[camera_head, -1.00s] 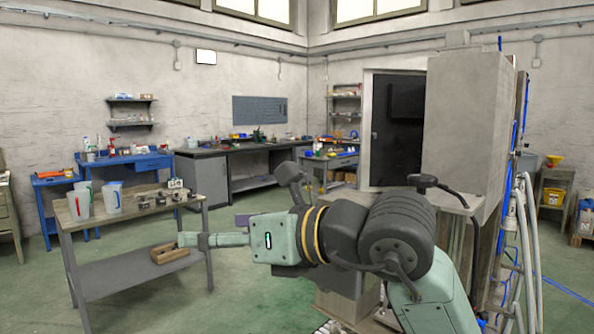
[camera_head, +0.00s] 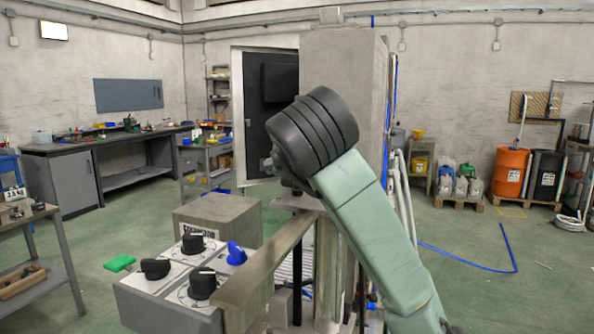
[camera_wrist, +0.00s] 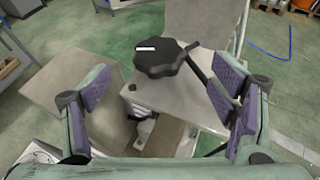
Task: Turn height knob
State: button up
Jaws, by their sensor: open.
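A black lobed knob (camera_wrist: 165,58) with a small white mark sits above a grey machine top (camera_wrist: 192,100) in the wrist view, with a dark rod beside it. My gripper (camera_wrist: 165,85) is open and empty around that view, with purple ribbed pads left and right. The knob lies ahead between the pads, nearer the top of the picture, and no contact shows. In the head view my arm hides the gripper and this knob. A control box (camera_head: 150,312) there carries several black knobs, one of them at the front (camera_head: 202,284), and a blue knob (camera_head: 236,253).
A green knob or lever (camera_head: 119,264) sticks out at the control box's left. A tall grey cabinet (camera_head: 340,60) rises behind my arm. Workbenches line the left (camera_head: 62,205). Orange (camera_head: 511,172) and black drums stand far right. The green floor right of my arm is mostly clear.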

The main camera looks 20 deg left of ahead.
aim_at(286, 181)
jog(key=p+x, duration=0.2)
jog(key=x, duration=0.7)
jog(key=shift+s+p, duration=0.1)
jog(key=shift+p, duration=0.25)
jog(key=shift+c, duration=0.5)
jog(key=c, duration=1.1)
